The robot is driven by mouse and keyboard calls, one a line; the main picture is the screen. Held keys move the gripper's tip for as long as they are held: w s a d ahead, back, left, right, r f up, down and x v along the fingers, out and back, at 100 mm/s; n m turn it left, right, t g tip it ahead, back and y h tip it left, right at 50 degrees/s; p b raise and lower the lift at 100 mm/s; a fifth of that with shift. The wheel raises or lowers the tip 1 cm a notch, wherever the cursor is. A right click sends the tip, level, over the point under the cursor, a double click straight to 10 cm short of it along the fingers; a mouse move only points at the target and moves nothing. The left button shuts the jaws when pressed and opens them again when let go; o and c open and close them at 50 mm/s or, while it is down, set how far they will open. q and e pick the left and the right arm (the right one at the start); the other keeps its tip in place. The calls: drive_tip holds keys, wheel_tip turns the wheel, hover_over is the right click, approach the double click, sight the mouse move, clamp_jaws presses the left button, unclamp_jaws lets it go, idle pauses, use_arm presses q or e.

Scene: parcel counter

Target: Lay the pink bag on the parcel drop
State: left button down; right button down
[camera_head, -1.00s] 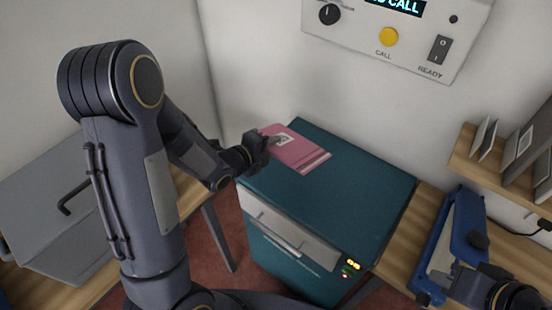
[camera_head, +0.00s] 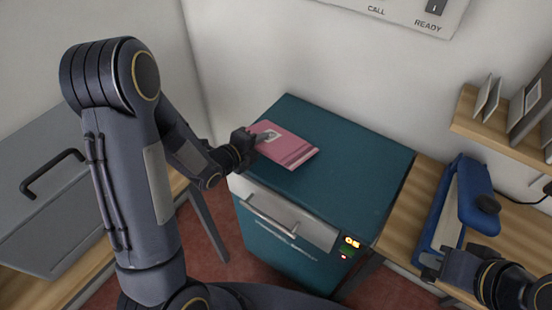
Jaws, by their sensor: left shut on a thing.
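The pink bag (camera_head: 290,147) is flat, with a pale label and a darker band near its right end. It is over the top of the teal parcel drop (camera_head: 345,160), towards its left edge. I cannot tell whether it touches the top or is held just above it. My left gripper (camera_head: 262,137) is shut on the bag's left end, and its fingers partly cover the label. My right gripper (camera_head: 432,267) is at the lower right by the blue device, away from the bag; its fingers are too unclear to tell their opening.
A blue and white device (camera_head: 470,195) stands on the wooden counter (camera_head: 400,225) at the right. A shelf (camera_head: 500,125) with cards is above it. A grey box with a handle (camera_head: 45,215) is at the left. The right part of the drop's top is clear.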

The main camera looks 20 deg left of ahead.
use_arm(q)
drive_tip(key=shift+f, duration=0.25)
drive_tip(key=shift+r, duration=0.1)
drive_tip(key=c, duration=1.6)
unclamp_jaws()
drive_tip(key=shift+c, duration=0.2)
drive_tip(key=v, duration=0.8)
